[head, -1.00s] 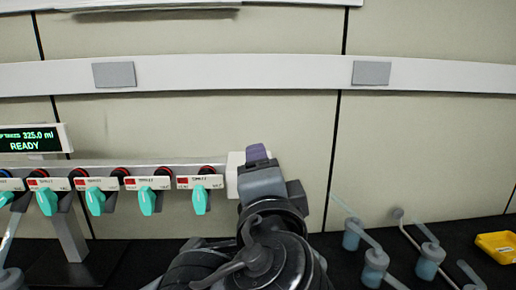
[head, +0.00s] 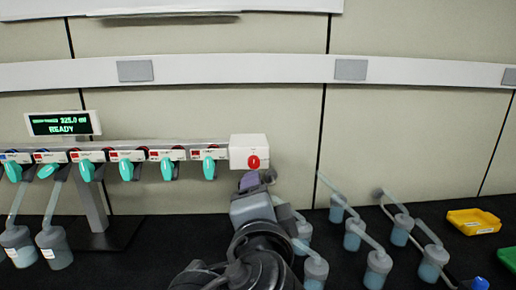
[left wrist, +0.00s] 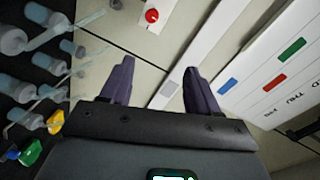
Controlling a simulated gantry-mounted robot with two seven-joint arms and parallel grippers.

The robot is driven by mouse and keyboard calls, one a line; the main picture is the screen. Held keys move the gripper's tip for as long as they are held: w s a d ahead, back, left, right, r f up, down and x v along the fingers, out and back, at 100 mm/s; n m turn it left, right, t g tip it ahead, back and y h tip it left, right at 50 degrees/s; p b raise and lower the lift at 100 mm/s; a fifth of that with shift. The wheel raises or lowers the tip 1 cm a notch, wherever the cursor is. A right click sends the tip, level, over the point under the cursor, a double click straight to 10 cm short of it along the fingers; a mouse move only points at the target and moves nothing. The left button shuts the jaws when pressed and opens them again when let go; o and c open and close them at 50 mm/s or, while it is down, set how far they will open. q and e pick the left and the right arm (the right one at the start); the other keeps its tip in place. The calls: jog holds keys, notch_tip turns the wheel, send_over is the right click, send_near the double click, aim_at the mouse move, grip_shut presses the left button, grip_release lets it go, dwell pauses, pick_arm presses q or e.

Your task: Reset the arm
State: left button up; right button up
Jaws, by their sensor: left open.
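My left gripper (head: 258,180) is raised in the middle of the head view, just below a white box with a red button (head: 251,154) at the right end of the freeze dryer manifold. In the left wrist view its two purple fingers (left wrist: 158,82) are apart with nothing between them. The red button also shows there (left wrist: 152,16), beyond the fingers. Whether the gripper touches anything cannot be told for sure, but it looks apart from the box. My right gripper is in neither view.
The manifold has several teal valves (head: 126,170) and a READY display (head: 62,124). Two flasks (head: 55,247) hang at the left. Several flasks with tubes (head: 377,268) stand on the dark bench at right, near a yellow bin (head: 474,221) and a green bin (head: 508,257).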

pick_arm(q)
jog(key=s+a+f+n+g+h+p, duration=0.1)
jog(key=s+a+f+n+g, duration=0.15)
jog(key=f, duration=0.75)
jog(key=s+a+f+n+g+p, duration=0.1)
jog(key=s+a+f+n+g, duration=0.2)
jog(key=f, duration=0.8)
jog(key=s+a+f+n+g+h+p, duration=0.1)
jog(key=a+f+g, duration=0.25)
jog(key=f, duration=0.65)
jog(key=s+a+f+n+g+p, duration=0.1)
jog(key=s+a+f+n, duration=0.1)
jog(key=s+a+f, duration=0.4)
jog(key=s+a+f+n+g+y+p, duration=0.1)
jog(key=s+a+f+n+g, duration=0.2)
jog(key=s, duration=0.6)
jog(key=s+a+f+n+p, duration=0.1)
jog(key=s+a+f, duration=0.3)
jog(key=s+f, duration=0.3)
notch_tip(320, 180, up, 39)
jog(key=p, duration=3.7)
jog(key=shift+w+f+p, duration=0.15)
jog(key=shift+w+p, duration=0.2)
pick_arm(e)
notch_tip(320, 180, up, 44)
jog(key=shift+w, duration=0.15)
pick_arm(q)
jog(key=shift+d, duration=0.1)
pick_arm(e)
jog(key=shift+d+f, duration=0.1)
